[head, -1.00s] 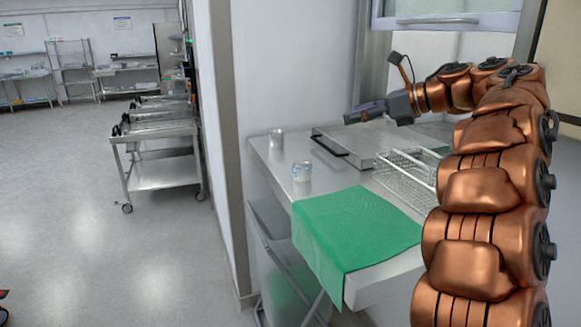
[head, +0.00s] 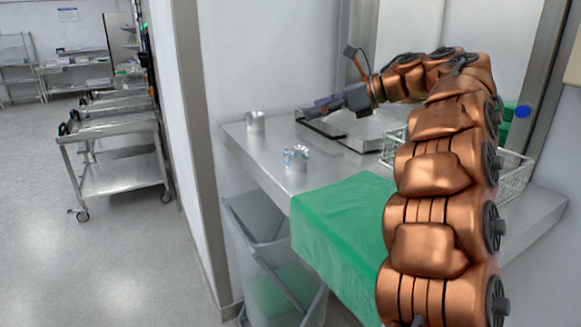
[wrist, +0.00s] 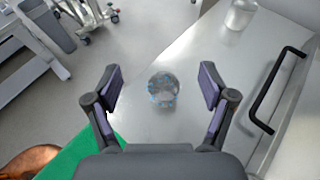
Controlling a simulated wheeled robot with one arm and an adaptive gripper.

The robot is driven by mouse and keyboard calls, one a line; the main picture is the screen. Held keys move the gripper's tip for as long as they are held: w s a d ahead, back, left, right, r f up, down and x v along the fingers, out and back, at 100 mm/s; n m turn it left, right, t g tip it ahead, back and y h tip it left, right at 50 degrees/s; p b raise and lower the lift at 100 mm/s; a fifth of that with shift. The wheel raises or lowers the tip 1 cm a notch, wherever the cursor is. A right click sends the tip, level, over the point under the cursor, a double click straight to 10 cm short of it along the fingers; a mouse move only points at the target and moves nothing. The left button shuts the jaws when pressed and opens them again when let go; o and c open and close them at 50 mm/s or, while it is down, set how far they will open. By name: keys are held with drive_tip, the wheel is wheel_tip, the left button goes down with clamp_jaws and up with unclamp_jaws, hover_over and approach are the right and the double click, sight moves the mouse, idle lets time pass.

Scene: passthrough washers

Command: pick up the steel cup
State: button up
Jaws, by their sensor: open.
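Two small cup-like vessels stand upright on the steel counter (head: 258,160). The nearer one, shiny with bluish patches (head: 296,158), is also between my fingers' lines in the wrist view (wrist: 163,89). The farther one, plain silvery grey (head: 256,122), stands near the counter's back left corner and at the top right of the wrist view (wrist: 240,14). In the head view my gripper (head: 312,108) is above the counter, behind and right of the nearer vessel.
A green cloth (head: 340,215) drapes over the counter's front. A steel tray or lid with a black handle (wrist: 262,100) lies right of the vessels. A wire rack (head: 513,175) is farther right. A clear bin (head: 265,270) stands below the counter; a steel cart (head: 120,175) is left.

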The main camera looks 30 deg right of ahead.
drive_tip(key=f, duration=0.1)
approach(287, 152)
drive_tip(key=w, duration=0.2)
drive_tip(key=w+f, duration=0.1)
drive_tip(key=w, duration=0.1)
drive_tip(key=shift+d+f, duration=0.1)
drive_tip(key=shift+f, duration=0.05)
drive_tip(key=shift+f+p+x, duration=0.2)
drive_tip(key=shift+p+x, duration=0.25)
drive_tip(key=shift+x, duration=0.45)
drive_tip(key=shift+p+x, duration=0.7)
drive_tip(key=shift+x, duration=2.2)
drive_tip(key=shift+f, duration=0.1)
drive_tip(key=c, duration=1.1)
